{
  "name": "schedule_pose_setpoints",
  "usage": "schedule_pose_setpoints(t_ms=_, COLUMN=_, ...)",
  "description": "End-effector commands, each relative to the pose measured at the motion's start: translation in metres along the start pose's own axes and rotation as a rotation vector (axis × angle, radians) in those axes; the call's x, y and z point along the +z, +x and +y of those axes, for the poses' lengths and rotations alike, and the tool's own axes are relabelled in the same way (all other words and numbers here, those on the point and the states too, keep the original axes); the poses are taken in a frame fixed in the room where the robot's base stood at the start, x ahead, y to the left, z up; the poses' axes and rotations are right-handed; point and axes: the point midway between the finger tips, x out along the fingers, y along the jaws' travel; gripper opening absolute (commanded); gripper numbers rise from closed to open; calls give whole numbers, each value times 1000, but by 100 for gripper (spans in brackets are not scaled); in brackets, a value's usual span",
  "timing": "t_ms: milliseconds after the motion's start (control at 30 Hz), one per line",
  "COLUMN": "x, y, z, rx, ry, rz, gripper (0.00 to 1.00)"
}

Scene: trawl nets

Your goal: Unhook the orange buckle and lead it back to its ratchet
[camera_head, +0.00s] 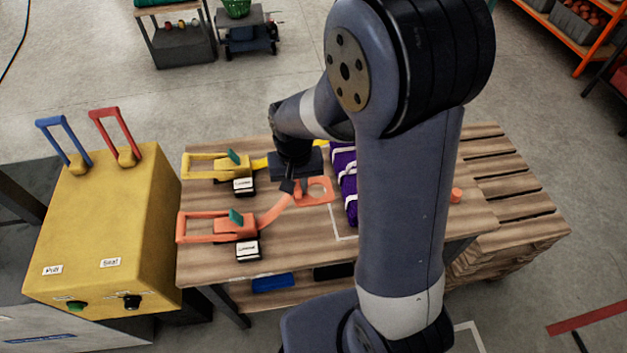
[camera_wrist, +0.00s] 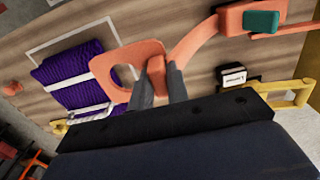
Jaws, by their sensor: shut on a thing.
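The orange buckle (camera_head: 319,191), a flat plate with a round hole, is held just above the table, left of the purple net bundle. In the wrist view the buckle (camera_wrist: 103,68) overlaps the bundle's edge. My gripper (camera_head: 297,187) is shut on the buckle's upright tab, between the fingers in the wrist view (camera_wrist: 159,82). An orange strap (camera_head: 272,211) runs from the buckle to the orange ratchet (camera_head: 236,226), which has a green tab and a long handle. An orange peg (camera_head: 456,195) stands at the table's right, apart from the buckle.
The purple net bundle (camera_head: 344,172) with white bands is partly hidden by my arm. A yellow ratchet (camera_head: 232,169) with its strap lies behind the orange one. A yellow control box (camera_head: 105,235) with blue and red levers stands left.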

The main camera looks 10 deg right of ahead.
Motion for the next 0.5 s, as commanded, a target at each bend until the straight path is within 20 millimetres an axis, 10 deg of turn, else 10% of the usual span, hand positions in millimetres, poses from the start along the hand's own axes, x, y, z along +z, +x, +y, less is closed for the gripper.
schedule_pose_setpoints(t_ms=500, x=0, y=45, z=-29, rx=1, ry=0, rz=-1, gripper=0)
